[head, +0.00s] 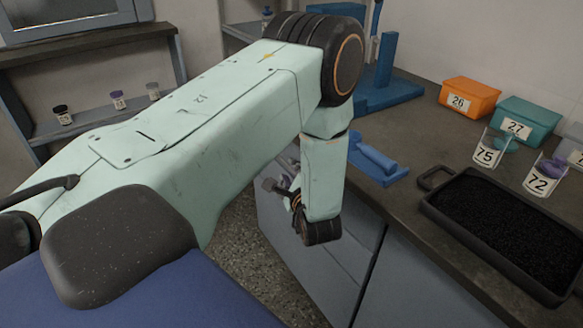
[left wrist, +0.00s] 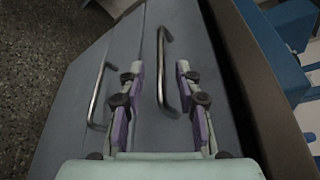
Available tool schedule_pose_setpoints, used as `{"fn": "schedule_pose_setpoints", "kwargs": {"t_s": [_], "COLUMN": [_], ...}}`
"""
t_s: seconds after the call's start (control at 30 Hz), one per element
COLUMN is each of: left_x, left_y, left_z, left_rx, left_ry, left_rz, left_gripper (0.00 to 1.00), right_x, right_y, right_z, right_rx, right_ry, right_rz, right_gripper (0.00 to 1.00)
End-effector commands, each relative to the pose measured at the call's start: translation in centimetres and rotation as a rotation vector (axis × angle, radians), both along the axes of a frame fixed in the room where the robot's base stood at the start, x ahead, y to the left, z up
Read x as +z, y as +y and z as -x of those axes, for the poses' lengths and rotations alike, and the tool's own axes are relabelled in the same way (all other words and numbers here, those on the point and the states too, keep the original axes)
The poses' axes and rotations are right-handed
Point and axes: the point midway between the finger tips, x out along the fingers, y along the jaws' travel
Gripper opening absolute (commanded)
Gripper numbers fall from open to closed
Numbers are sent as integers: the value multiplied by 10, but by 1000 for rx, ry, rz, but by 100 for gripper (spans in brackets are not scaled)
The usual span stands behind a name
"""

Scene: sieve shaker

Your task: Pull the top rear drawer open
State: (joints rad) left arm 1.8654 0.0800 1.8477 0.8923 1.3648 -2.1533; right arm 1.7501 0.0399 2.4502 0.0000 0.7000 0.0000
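The grey drawer fronts (head: 318,240) are under the dark worktop and look shut. In the left wrist view, the upper drawer's metal bar handle (left wrist: 161,68) is nearest the worktop edge. A second bar handle (left wrist: 97,97), on the drawer below, is further left. My left gripper (left wrist: 158,71) is open, with one finger on each side of the upper handle in the picture. I see no clear contact, and the depth between fingertips and handle is hard to judge. In the head view, my left arm partly hides the gripper and the drawer fronts. My right gripper is not in view.
The worktop (head: 408,148) holds a black tray (head: 432,207) of dark grains, labelled beakers (head: 488,152), an orange box (head: 468,97), a teal box (head: 525,122) and a blue stand (head: 385,75). A shelf with small jars is at the left. Speckled floor (head: 245,245) lies before the drawers.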

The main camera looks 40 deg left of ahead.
Motion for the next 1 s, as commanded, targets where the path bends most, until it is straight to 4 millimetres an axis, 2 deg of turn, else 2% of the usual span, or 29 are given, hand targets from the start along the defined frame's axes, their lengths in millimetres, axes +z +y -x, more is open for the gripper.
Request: {"fn": "schedule_pose_setpoints", "kwargs": {"t_s": [0.1,0.3,0.67,1.0], "left_x": [-7,-11,-11,-11], "left_y": [17,32,34,34], "left_z": [-10,-25,-31,-32], "left_rx": [3,-2,-6,-5], "left_ry": [-2,-2,-1,0], "left_rz": [3,2,1,1], "left_gripper": [34,34,34,7], "right_x": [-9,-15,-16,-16], "right_y": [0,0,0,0], "right_z": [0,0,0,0], "right_rx": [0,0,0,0], "right_ry": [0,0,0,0], "right_rz": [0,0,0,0], "right_gripper": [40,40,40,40]}}
